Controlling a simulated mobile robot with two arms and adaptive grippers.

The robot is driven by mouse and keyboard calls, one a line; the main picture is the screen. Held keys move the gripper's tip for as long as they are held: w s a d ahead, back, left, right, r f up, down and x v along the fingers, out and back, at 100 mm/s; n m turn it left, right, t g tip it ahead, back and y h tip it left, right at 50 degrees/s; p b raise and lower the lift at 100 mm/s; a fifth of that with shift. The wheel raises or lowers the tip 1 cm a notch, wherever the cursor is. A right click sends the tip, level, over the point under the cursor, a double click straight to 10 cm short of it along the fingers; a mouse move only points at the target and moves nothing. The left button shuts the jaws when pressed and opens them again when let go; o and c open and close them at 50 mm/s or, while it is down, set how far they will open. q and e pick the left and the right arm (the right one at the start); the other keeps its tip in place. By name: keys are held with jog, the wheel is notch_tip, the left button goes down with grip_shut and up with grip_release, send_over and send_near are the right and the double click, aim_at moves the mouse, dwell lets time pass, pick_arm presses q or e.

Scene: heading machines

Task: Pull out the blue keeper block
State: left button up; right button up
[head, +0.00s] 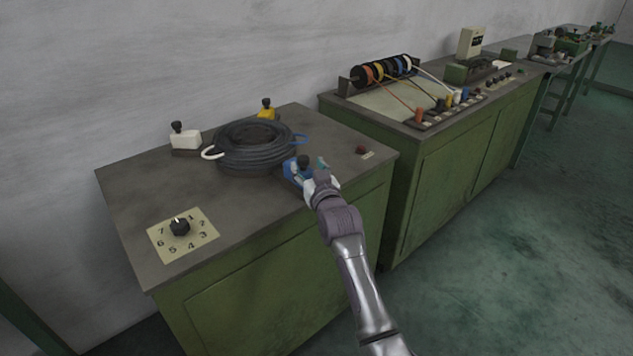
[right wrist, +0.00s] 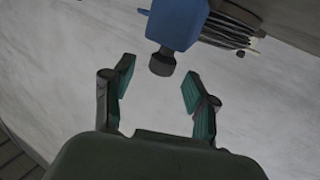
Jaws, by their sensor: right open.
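The blue keeper block (head: 291,169) sits on the near cabinet top, at the front right of a coil of black cable (head: 252,147). It has a black knob (head: 304,161) on top. In the right wrist view the blue block (right wrist: 177,22) is at the top, and its knob (right wrist: 162,62) points toward the space between my fingers. My right gripper (head: 319,165) is at the block in the head view. In the right wrist view the right gripper (right wrist: 158,88) is open, with its green-padded fingers apart and nothing between them. My left gripper is not in view.
A white block (head: 185,138) and a yellow block (head: 266,110), both with black knobs, stand by the coil. A numbered dial (head: 180,227) is at the front left. A second green cabinet (head: 455,150) with cable spools (head: 380,71) stands at the right.

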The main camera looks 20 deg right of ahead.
jog(key=s, duration=0.8)
jog(key=shift+s+a, duration=0.2)
jog(key=shift+f, duration=0.1)
